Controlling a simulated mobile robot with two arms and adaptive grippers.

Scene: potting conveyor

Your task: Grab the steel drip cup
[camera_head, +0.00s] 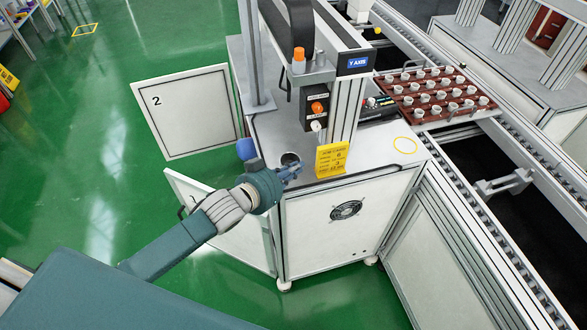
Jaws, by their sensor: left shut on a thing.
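The steel drip cup (291,158) shows as a small round metal rim with a dark inside, at the left front of the machine's grey top. My left gripper (291,171) reaches in from the lower left and is shut on the cup at its near side. The fingers hide part of the cup's lower wall. I cannot tell whether the cup still touches the surface. My right gripper is not in view.
A yellow sign (332,160) stands just right of the cup. The machine column with an orange button box (317,106) rises behind. A blue ball-like object (246,148) is left of the cup. A brown tray (436,95) of white cups sits on the conveyor. Cabinet doors hang open at left.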

